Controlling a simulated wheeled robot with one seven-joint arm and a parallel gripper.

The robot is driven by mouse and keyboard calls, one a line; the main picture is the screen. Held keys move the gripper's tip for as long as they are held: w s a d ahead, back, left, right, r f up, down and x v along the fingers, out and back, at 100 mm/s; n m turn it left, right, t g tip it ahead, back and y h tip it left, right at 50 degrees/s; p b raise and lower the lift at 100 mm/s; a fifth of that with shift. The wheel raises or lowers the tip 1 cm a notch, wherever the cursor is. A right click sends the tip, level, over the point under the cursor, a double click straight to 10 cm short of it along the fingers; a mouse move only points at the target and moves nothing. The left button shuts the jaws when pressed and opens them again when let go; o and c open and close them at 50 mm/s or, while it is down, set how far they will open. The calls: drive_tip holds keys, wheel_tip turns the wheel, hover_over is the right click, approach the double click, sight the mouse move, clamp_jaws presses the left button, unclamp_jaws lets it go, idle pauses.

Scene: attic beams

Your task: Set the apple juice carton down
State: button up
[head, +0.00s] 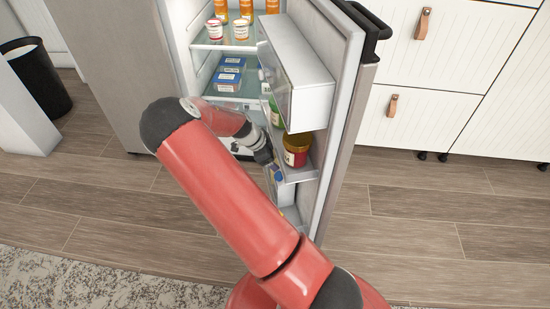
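My gripper (275,169) is at the open fridge door (345,120), low beside the door's middle shelf. It is small in the head view, and my arm partly covers it, so I cannot tell whether its fingers are open or shut. A pale carton-like thing (286,194) with a bit of blue near its top shows just below the gripper, at the lower door shelf. It may be the apple juice carton, but no label is readable. I cannot tell whether it touches the gripper or rests on the shelf.
A red jar with a yellow lid (297,148) and a green bottle (275,112) stand on the middle door shelf. Blue packs (230,73), small tubs (215,29) and orange bottles fill the fridge shelves. White cabinets (440,110) stand right; a black bin (40,78) stands left.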

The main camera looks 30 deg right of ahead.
drive_tip(key=p+v, duration=0.2)
drive_tip(key=v, duration=1)
